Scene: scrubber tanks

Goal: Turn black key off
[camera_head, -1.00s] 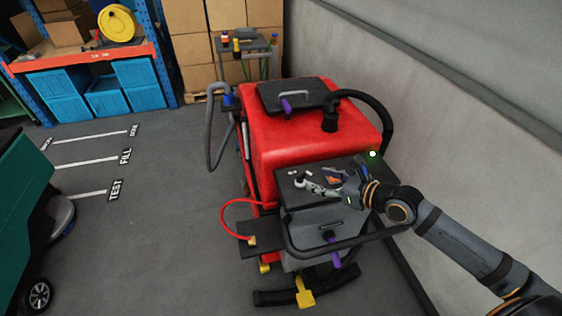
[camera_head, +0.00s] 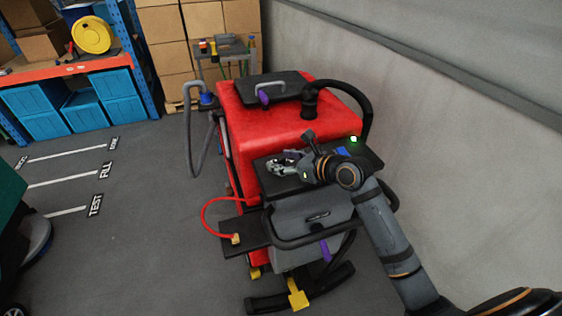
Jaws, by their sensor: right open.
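The red scrubber machine (camera_head: 290,125) stands in the middle with its dark control panel (camera_head: 262,180) facing me. My right gripper (camera_head: 278,165) is over the left part of this panel, with its fingers apart and nothing seen between them. Whether the fingers touch the panel cannot be told. I cannot make out the black key; my gripper and wrist cover much of the panel. A green light (camera_head: 353,140) shows at the panel's far right. My left gripper is not in view.
A dark handlebar (camera_head: 270,228) runs along the panel's near side. A red hose (camera_head: 207,210) loops at the left, and a black hose (camera_head: 368,110) curves at the right. A wall (camera_head: 460,150) rises close on the right.

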